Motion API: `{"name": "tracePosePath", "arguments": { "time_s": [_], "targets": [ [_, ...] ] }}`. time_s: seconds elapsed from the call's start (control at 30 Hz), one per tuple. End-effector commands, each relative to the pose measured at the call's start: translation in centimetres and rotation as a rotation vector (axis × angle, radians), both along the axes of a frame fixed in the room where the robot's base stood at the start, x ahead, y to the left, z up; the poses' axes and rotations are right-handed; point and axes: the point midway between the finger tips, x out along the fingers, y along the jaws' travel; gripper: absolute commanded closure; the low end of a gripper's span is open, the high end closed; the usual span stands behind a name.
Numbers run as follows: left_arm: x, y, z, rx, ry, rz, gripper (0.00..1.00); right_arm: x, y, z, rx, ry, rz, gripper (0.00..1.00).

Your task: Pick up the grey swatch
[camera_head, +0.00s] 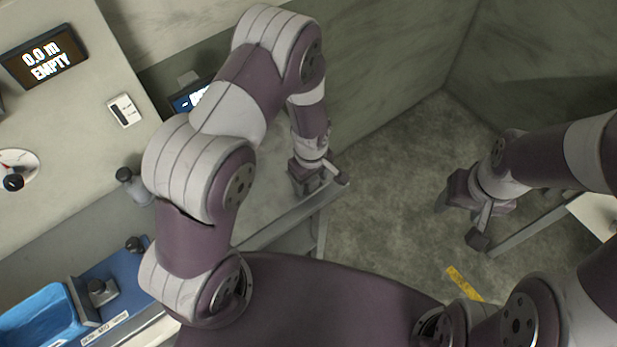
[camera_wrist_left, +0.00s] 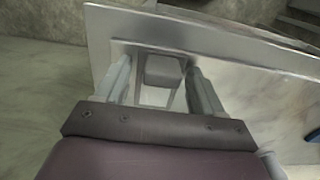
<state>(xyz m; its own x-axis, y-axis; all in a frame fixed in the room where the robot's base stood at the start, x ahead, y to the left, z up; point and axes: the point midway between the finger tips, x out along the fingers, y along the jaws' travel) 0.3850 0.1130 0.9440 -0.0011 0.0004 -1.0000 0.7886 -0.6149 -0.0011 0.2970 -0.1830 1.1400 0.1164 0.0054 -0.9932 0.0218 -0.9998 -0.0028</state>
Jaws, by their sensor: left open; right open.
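In the left wrist view a small grey squarish piece (camera_wrist_left: 162,72), apparently the grey swatch, shows between the fingers of my left gripper (camera_wrist_left: 158,64). It lies over a pale metal surface. The two fingers are apart, one on each side, and I cannot tell whether they touch it. In the head view my left gripper (camera_head: 305,186) is low over the metal ledge by the wall, and the swatch cannot be made out there. My right gripper (camera_head: 446,203) is open, with nothing seen in it, above the floor on the right.
The metal ledge (camera_head: 285,219) runs along the left wall. A console with a display reading EMPTY (camera_head: 45,57), a gauge (camera_head: 18,168) and a blue tray (camera_head: 40,318) is at the left. The speckled floor (camera_head: 400,165) between the grippers is clear.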

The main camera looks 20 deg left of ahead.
Motion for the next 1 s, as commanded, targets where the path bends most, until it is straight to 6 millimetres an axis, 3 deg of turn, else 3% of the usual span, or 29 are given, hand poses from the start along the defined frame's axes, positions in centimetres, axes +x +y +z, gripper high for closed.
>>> {"name": "tracePosePath", "arguments": {
  "time_s": [0.07, 0.2, 0.23, 0.67, 0.9, 1.0],
  "targets": [
    [0.0, 0.0, 0.0, 0.000, 0.000, 0.000, 0.35, 0.0, 0.0, 0.0, 0.000, 0.000, 0.000, 0.39],
    [0.0, 0.0, 0.0, 0.000, 0.000, 0.000, 0.81, 0.0, 0.0, 0.0, 0.000, 0.000, 0.000, 0.39],
    [0.0, 0.0, 0.0, 0.000, 0.000, 0.000, 0.87, 0.0, 0.0, 0.0, 0.000, 0.000, 0.000, 0.39],
    [0.1, 0.0, 0.5, 0.000, -0.002, 0.000, 0.87, 0.0, 0.0, -0.2, 0.000, 0.000, 0.000, 0.39],
    [0.2, 0.0, 4.0, -0.001, -0.007, 0.000, 0.87, 0.0, 0.0, -1.6, 0.000, 0.000, 0.000, 0.39],
    [-1.4, -1.9, 5.3, -0.001, -0.003, -0.007, 0.87, 0.0, 0.0, -2.1, 0.000, 0.000, 0.000, 0.39]
  ]
}}
